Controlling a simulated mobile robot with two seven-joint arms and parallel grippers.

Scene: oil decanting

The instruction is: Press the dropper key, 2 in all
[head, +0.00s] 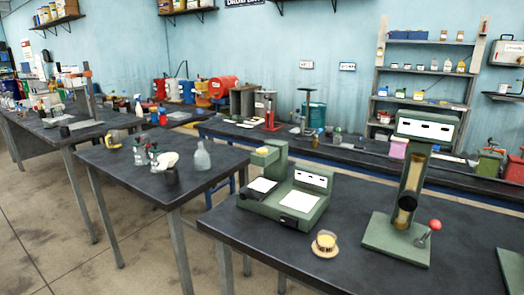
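A green bench device (268,211) stands on the near dark table. It has a raised arm (270,157) at its left, a white-faced panel (311,179) at its back right and two flat white pads, one on the left (262,185) and one on the right (299,201). Which part is the dropper key I cannot tell at this size. A small round dish (325,243) with pale yellow content sits in front of the device. Neither of my grippers is in view, and nothing touches the device.
A tall green stand (402,238) with an amber glass column (407,195) and a red-knobbed lever (434,225) stands right of the dish. A green object edge (512,268) shows at the far right. The table's front left is clear. Another table (215,165) with glassware stands left, across a gap.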

